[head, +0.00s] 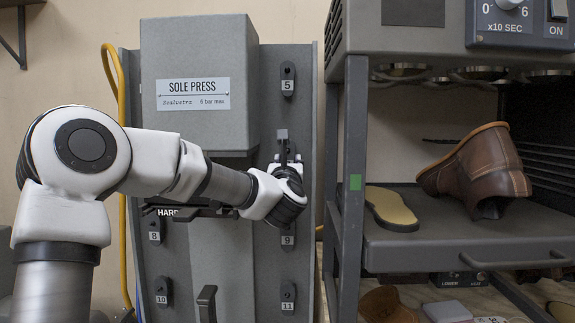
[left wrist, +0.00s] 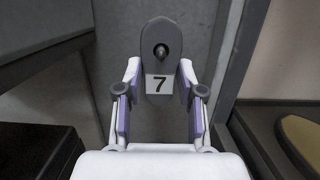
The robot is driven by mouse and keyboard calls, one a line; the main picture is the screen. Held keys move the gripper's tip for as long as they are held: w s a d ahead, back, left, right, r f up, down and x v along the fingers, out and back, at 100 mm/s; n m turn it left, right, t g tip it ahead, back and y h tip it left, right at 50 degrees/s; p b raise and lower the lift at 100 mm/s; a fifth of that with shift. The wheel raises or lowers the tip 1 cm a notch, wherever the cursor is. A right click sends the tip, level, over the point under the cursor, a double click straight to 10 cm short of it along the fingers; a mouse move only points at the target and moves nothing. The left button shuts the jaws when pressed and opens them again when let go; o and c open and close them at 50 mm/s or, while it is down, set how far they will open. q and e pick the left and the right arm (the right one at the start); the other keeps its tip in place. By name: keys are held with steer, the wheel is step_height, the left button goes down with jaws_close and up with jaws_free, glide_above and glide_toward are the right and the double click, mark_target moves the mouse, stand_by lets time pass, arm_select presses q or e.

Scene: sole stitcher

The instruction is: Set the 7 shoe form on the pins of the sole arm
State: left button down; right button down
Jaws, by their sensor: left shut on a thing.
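The 7 shoe form (left wrist: 160,30) is a dark grey, rounded slab with a white label. In the left wrist view it stands upright before the grey panel, with a dark peg-like tip in its hole. My left gripper (left wrist: 160,92) is shut on its lower part, one finger on each side. In the head view my left gripper (head: 286,160) is at the panel's right column, between the 5 form (head: 287,80) and the 9 form (head: 288,238), and mostly hides the 7 form. A dark horizontal part marked HARD (head: 168,212) shows behind my left arm; I cannot tell whether it is the sole arm. My right gripper is out of view.
The SOLE PRESS housing (head: 195,60) stands left of the gripper. The 8, 10 and 11 forms hang on the panel. At right, a rack (head: 440,258) holds a brown boot (head: 480,170) and a tan sole (head: 391,208). A yellow hose runs along the left edge.

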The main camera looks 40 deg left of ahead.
arm_select(q)
steer(key=shift+r+v, duration=0.2)
steer(key=shift+v, duration=0.9)
steer(key=shift+s+d+r+p, duration=0.2)
steer(key=shift+r+p, duration=0.05)
steer(key=shift+p, duration=0.15)
steer(key=p+v, duration=0.1)
steer(key=p, duration=0.2)
steer(key=shift+s+d, duration=0.2)
steer(key=shift+s, duration=0.05)
steer(key=shift+s+d+f, duration=0.1)
steer(key=shift+s+d, duration=0.1)
steer(key=shift+s, duration=0.05)
steer(key=shift+w+f, duration=0.1)
